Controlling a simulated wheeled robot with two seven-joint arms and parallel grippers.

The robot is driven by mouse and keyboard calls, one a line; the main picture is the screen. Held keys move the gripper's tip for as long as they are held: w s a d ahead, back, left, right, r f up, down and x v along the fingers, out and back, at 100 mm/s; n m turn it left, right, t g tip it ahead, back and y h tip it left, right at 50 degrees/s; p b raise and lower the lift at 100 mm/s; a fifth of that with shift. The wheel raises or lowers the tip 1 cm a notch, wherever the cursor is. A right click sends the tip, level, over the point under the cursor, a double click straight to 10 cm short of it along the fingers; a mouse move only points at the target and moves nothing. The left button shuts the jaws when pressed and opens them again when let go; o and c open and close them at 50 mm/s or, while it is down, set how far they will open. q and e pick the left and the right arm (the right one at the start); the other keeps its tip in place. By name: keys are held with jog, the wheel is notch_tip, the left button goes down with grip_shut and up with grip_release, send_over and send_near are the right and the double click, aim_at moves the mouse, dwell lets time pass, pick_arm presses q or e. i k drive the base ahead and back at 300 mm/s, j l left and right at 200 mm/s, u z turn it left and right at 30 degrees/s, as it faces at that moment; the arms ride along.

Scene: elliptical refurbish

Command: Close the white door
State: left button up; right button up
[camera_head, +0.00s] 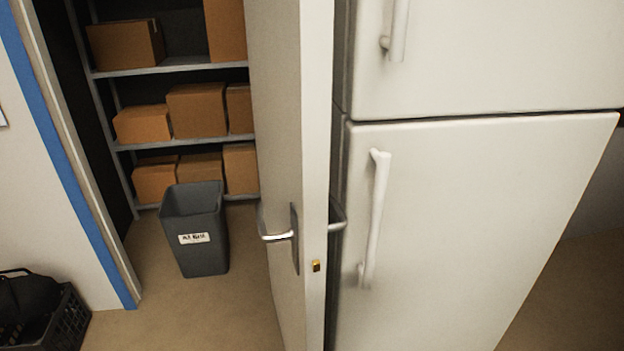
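The white door (278,120) stands open in the middle of the head view, seen nearly edge-on. A silver lever handle (278,237) is on its left face, and another lever shows on its right side. A brass latch (316,266) sits in the door's edge. The doorway is to the left, with a white and blue frame (75,170). Neither of my grippers is in view.
A white fridge (470,220) stands close on the door's right. In the doorway are a grey bin (195,235) and shelves (180,66) with several cardboard boxes. A black crate (62,322) is at the lower left. Bare floor (190,315) lies between crate and door.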

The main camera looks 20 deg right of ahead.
aim_at(290, 42)
jog(key=i+l+u, duration=0.1)
jog(key=l, duration=1.35)
jog(key=i+u, duration=0.05)
